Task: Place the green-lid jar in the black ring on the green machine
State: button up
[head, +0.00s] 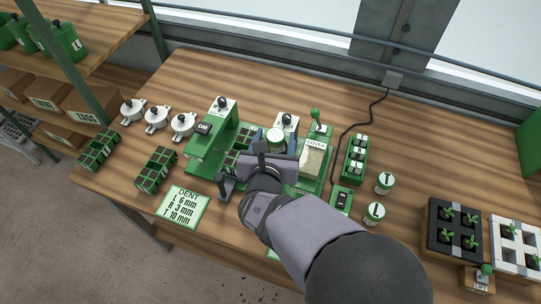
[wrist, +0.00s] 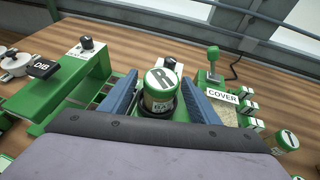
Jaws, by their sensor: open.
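In the head view the jar (head: 275,135) shows just beyond my gripper, whose body hides part of the machine.
A green press marked DIB (head: 210,130) is at the left, and a hopper marked COVER (head: 314,158) with a lever is close on the right. A DENT card (head: 183,206) lies in front. Seedling trays (head: 431,241) sit at far right.

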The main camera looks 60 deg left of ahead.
jog(key=b+v, duration=0.3)
jog(key=v, duration=0.8)
jog(key=shift+d, duration=0.25)
